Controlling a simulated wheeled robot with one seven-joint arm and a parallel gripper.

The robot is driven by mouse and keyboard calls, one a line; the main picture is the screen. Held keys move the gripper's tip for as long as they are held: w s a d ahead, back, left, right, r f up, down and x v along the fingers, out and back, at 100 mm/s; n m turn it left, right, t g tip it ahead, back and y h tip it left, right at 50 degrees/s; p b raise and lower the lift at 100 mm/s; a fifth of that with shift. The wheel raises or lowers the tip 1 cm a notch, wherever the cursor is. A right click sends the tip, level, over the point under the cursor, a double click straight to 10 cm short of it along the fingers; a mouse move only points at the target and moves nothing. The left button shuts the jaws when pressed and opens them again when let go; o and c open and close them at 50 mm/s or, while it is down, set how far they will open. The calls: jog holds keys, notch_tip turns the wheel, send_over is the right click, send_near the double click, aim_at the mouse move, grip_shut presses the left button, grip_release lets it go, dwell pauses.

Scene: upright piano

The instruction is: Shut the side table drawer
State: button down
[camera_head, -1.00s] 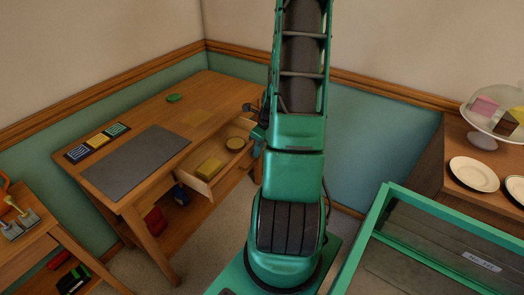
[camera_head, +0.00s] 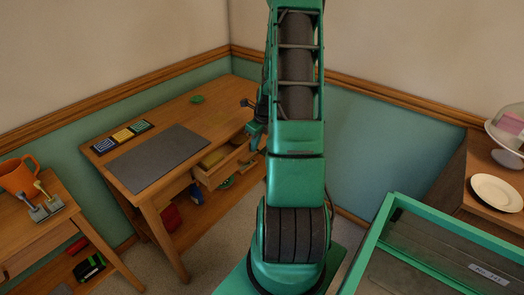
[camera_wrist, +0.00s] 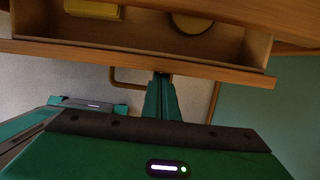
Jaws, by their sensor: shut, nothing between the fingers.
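The side table (camera_head: 215,120) is wooden, with its drawer (camera_head: 228,172) standing partly open toward me. In the wrist view the open drawer's front board (camera_wrist: 70,53) crosses the upper part of the picture. A yellow block (camera_wrist: 93,8) and a round yellowish thing (camera_wrist: 194,22) lie inside the drawer. My gripper (camera_wrist: 161,78) is shut and empty, its tips at the outer side of the front board, beside the bar handle (camera_wrist: 125,84). They look touching or nearly so. In the head view my arm partly hides the drawer's right end.
A dark mat (camera_head: 160,155) and a row of small coloured tiles (camera_head: 122,136) lie on the tabletop. A low stand with an orange mug (camera_head: 18,178) is at the left. A cabinet with a white plate (camera_head: 496,192) is at the right. Floor shows between them.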

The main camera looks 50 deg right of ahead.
jog(key=w, duration=0.6)
jog(key=shift+w, duration=0.4)
jog(key=shift+s, duration=0.1)
